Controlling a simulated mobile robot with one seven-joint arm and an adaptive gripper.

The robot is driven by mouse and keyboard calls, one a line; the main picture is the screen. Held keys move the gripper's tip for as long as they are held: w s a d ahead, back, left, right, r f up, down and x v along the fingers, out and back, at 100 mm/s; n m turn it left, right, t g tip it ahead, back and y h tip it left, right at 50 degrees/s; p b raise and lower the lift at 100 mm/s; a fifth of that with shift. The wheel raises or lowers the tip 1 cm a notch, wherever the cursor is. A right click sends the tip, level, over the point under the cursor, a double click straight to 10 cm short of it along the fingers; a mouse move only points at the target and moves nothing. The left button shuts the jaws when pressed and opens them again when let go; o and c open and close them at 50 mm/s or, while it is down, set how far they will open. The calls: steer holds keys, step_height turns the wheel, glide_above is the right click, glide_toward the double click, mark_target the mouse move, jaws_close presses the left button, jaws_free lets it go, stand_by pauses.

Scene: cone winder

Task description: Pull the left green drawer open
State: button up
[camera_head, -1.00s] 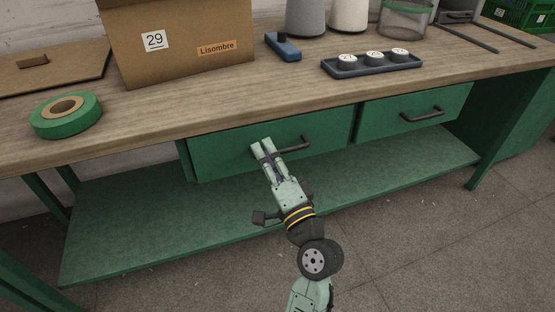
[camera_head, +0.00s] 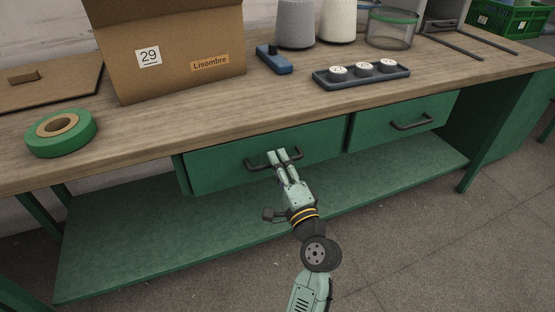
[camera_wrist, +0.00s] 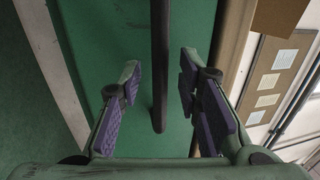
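The left green drawer (camera_head: 216,168) is under the tabletop, its front close to the line of the right drawer. Its dark bar handle (camera_head: 260,167) runs across the front; it also shows in the wrist view (camera_wrist: 160,65). My gripper (camera_head: 277,153) is at the middle of this handle. In the wrist view my gripper (camera_wrist: 160,95) is open, with one purple-padded finger on each side of the bar. Gaps show between the bar and both pads. The fingers hide a short middle part of the handle in the head view.
The right drawer (camera_head: 375,128) has a similar handle. A green lower shelf (camera_head: 130,245) lies below. On the tabletop (camera_head: 200,110) are a cardboard box (camera_head: 180,70), green tape (camera_head: 60,133), a blue tool (camera_head: 273,60) and a tray (camera_head: 350,80). Floor in front is free.

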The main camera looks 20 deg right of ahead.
steer(key=shift+w, duration=0.35)
steer(key=shift+c, duration=0.2)
jaws_close()
stand_by(0.5)
